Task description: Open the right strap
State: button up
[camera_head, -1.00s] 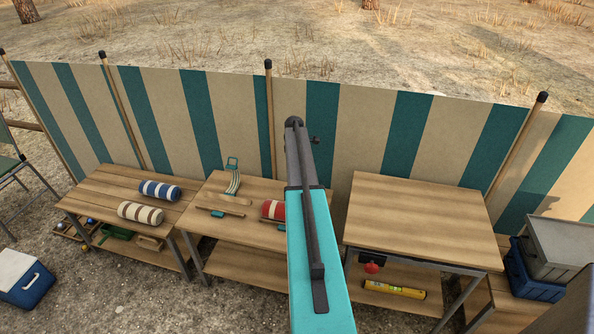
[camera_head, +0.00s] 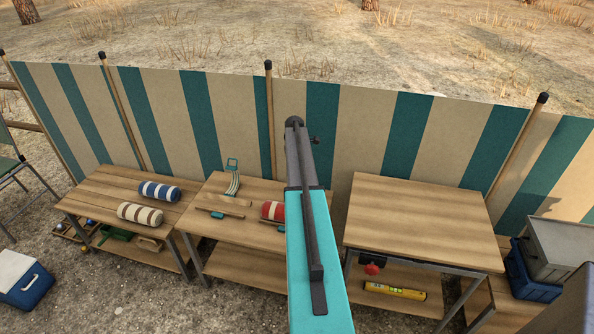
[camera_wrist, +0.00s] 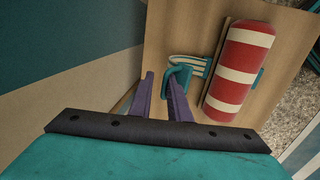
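A red-and-white striped roll (camera_head: 272,211) lies on the middle bench, partly hidden behind my arm. It shows whole in the wrist view (camera_wrist: 239,68). A striped strap (camera_head: 233,184) with a teal buckle (camera_head: 232,164) stands up from the bench left of the roll. In the wrist view a teal buckle (camera_wrist: 181,77) with a striped strap (camera_wrist: 190,61) is left of the roll. My gripper (camera_wrist: 160,76) has two purple fingers apart, with nothing clearly between them. The buckle is close by the right fingertip; I cannot tell if they touch. The head view hides the fingers.
Loose slats (camera_head: 223,207) lie beside the roll. A blue striped roll (camera_head: 159,191) and a brown striped roll (camera_head: 141,214) lie on the left bench. The right bench top (camera_head: 425,215) is bare. A striped windbreak (camera_head: 365,130) stands behind the benches.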

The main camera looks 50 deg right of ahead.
notch_tip(320, 180, up, 13)
jog(key=s+a+b, duration=0.1)
jog(key=a+b, duration=0.1)
jog(key=shift+r, duration=0.15)
dwell(0.3)
dwell(0.4)
